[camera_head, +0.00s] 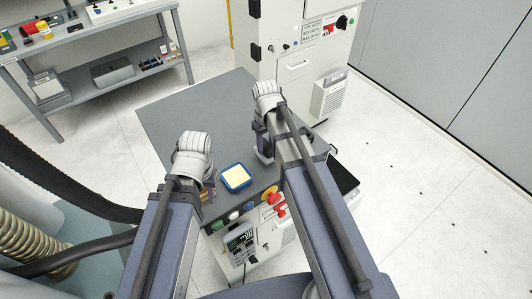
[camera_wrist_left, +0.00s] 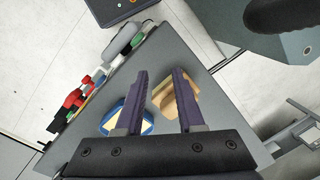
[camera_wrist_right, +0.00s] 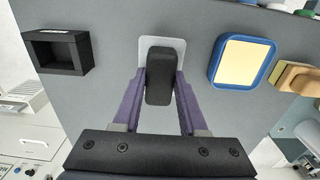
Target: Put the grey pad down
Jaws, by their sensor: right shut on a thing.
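The grey pad (camera_wrist_right: 160,76), a dark block with rounded corners, is between the fingers of my right gripper (camera_wrist_right: 160,90), which is shut on it. In the right wrist view it overlaps a light grey square (camera_wrist_right: 176,46) on the grey table top; I cannot tell whether it touches the surface. In the head view my right gripper (camera_head: 264,152) is low over the table, and the pad is mostly hidden there. My left gripper (camera_wrist_left: 158,100) is open and empty above the table, near a wooden block (camera_wrist_left: 166,92).
A blue tray with a cream inside (camera_head: 236,177) sits between the grippers. A black open box (camera_wrist_right: 60,52) stands on the table left of the pad in the right wrist view. Red, green and other controls line the table's front. The far table top (camera_head: 185,108) is clear.

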